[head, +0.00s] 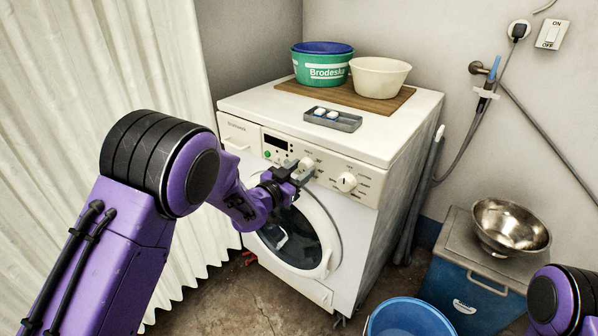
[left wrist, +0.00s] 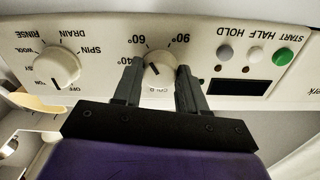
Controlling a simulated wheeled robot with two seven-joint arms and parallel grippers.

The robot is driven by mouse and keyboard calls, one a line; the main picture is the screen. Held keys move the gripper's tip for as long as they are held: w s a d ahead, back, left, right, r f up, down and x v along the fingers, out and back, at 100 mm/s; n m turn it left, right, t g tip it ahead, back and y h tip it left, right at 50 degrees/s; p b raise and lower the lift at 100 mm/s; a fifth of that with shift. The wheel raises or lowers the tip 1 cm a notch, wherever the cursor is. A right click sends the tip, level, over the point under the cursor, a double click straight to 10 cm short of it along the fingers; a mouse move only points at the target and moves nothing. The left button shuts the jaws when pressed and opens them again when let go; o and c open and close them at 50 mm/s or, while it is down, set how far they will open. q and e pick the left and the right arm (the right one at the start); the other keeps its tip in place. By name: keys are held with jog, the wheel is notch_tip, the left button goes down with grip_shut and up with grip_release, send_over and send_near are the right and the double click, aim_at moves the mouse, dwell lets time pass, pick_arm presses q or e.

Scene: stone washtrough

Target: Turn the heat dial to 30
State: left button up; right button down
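The washing machine (head: 355,225) has a cream control panel with two round knobs. The heat dial (left wrist: 160,69) is the cream knob ringed by degree marks in the left wrist view, which shows the panel upside down. My left gripper (left wrist: 160,78) has one finger on each side of this dial, very close to its rim. I cannot tell whether both fingers touch it. A finger covers part of the scale, and I cannot read a 30 mark. In the head view my left gripper (head: 296,175) is at the panel, partly hiding the heat dial (head: 306,164). My right gripper is out of view.
The programme knob (left wrist: 57,69) is beside the heat dial, with buttons and a dark display (left wrist: 240,88) on the other side. A grey tray (head: 345,122), green tub (head: 320,70) and cream bowl (head: 379,78) stand on top. A blue bucket (head: 385,322) is on the floor.

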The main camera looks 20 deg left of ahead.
pick_arm(q)
jog(key=n+p, duration=0.3)
jog(key=shift+r+n, duration=0.15)
jog(key=shift+n, duration=0.15)
jog(key=n+p, duration=0.3)
jog(key=n, duration=0.2)
jog(key=shift+n, duration=0.3)
jog(key=n+p, duration=0.2)
jog(key=n, duration=0.3)
jog(key=shift+d, duration=0.1)
jog(key=n, duration=0.5)
jog(key=shift+n, duration=0.3)
jog(key=o, duration=1.1)
jog(key=shift+c, duration=0.2)
